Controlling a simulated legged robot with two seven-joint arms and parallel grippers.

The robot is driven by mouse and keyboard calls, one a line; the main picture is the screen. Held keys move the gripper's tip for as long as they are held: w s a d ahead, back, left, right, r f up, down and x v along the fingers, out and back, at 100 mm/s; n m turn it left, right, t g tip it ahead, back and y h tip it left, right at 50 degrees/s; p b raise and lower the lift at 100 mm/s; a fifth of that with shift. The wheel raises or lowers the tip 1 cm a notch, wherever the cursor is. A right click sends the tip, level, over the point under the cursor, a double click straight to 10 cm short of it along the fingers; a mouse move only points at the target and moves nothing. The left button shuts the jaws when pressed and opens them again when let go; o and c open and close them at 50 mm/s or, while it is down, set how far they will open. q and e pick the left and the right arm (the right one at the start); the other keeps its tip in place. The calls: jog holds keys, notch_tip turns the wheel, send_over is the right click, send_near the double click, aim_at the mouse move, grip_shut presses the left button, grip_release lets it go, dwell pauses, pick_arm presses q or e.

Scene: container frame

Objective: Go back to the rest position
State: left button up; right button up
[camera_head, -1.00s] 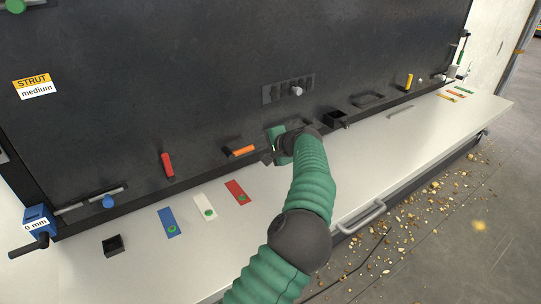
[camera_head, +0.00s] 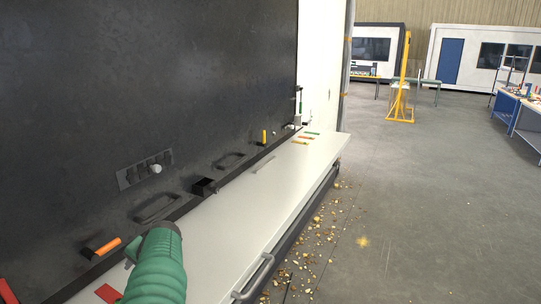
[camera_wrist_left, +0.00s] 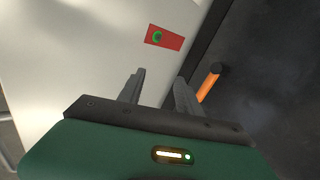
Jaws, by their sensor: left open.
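My left gripper (camera_wrist_left: 160,80) is open in the left wrist view, with nothing between its two grey fingers. Beyond the fingertips, a red plate with a green ring (camera_wrist_left: 165,38) lies on the white shelf (camera_wrist_left: 75,60). An orange handle (camera_wrist_left: 208,84) is just right of the right finger, apart from it. In the head view, my green arm enters at the bottom left and mostly hides the gripper. The orange handle (camera_head: 107,246) on the dark panel and part of the red plate (camera_head: 108,293) show left of it. My right gripper is not in view.
The dark upright panel (camera_head: 130,80) rises behind the shelf, with a black open box (camera_head: 205,187) and a yellow handle (camera_head: 264,137) along its lower edge. A metal handle (camera_head: 254,277) sticks out in front. Debris (camera_head: 318,232) litters the floor beside it; farther right is open floor.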

pick_arm(q)
jog(key=s+d+f+h, duration=0.1)
jog(key=s+d+f, duration=0.1)
jog(key=s, duration=0.1)
jog(key=s+d+f+n+h, duration=0.1)
jog(key=s+d+f+h, duration=0.1)
jog(key=s+d+f, duration=0.1)
jog(key=s+d+f+h, duration=0.1)
jog(key=s+d+f, duration=0.2)
jog(key=shift+s+d+f+n, duration=0.1)
jog(key=shift+d+n, duration=0.15)
jog(key=shift+n, duration=0.15)
jog(key=s+d+f+n+h, duration=0.1)
jog(key=s+d+f+h, duration=0.25)
jog(key=s+d, duration=1)
notch_tip(320, 180, down, 11)
jog(key=s+b, duration=0.2)
jog(key=b, duration=0.8)
jog(key=shift+s+a+g, duration=0.3)
jog(key=shift+s+a, duration=0.1)
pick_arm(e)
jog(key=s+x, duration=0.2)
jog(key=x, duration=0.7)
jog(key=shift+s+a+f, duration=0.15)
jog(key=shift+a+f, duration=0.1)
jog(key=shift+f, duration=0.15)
pick_arm(q)
jog(key=shift+w+d+f, duration=0.1)
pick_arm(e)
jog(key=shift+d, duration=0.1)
